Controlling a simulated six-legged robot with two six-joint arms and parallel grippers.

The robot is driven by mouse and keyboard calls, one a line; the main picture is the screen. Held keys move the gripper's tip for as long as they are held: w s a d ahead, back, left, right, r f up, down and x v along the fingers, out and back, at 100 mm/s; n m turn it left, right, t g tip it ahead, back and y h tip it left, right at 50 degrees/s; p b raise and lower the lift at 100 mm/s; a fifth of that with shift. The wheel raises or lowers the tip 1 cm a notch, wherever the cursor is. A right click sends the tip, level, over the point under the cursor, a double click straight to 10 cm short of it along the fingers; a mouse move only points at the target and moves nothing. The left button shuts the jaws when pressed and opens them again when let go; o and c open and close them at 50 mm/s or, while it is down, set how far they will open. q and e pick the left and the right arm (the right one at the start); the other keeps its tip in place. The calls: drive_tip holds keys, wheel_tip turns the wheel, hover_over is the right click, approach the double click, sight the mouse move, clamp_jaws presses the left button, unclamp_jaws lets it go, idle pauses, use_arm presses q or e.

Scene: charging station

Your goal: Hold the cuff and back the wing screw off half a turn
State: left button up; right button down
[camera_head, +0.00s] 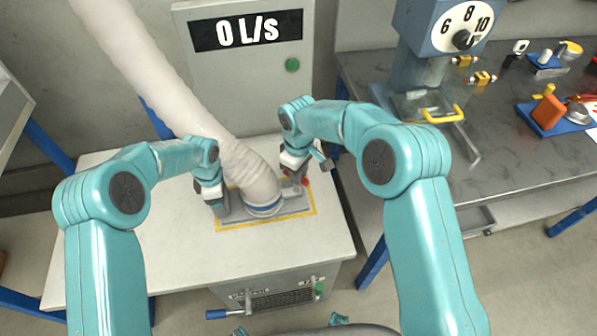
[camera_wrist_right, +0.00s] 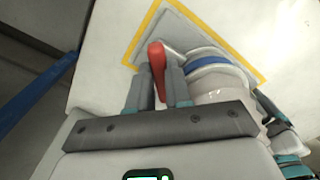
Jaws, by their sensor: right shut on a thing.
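The cuff (camera_head: 264,208), with a blue band, sits at the lower end of a thick pale hose (camera_head: 180,105) on a grey base plate. The cuff's blue band also shows in the right wrist view (camera_wrist_right: 208,63). My left gripper (camera_head: 222,207) is against the left side of the cuff; its fingertips are partly hidden, so I cannot tell how far they are closed. My right gripper (camera_head: 298,182) is right of the cuff. In the right wrist view its fingers (camera_wrist_right: 162,85) are shut on the red wing screw (camera_wrist_right: 156,62), which stands up between them.
A yellow outline frames the plate on the white bench top (camera_head: 115,235). A panel behind reads 0 L/s (camera_head: 248,30), with a green button (camera_head: 292,65). On the right, a dark workbench (camera_head: 500,120) holds a dial machine (camera_head: 440,40) and small parts. The bench's front left is clear.

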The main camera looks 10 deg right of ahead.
idle(0.4)
drive_tip(key=c, duration=1)
unclamp_jaws()
drive_tip(key=shift+c, duration=0.2)
wheel_tip(320, 180, up, 12)
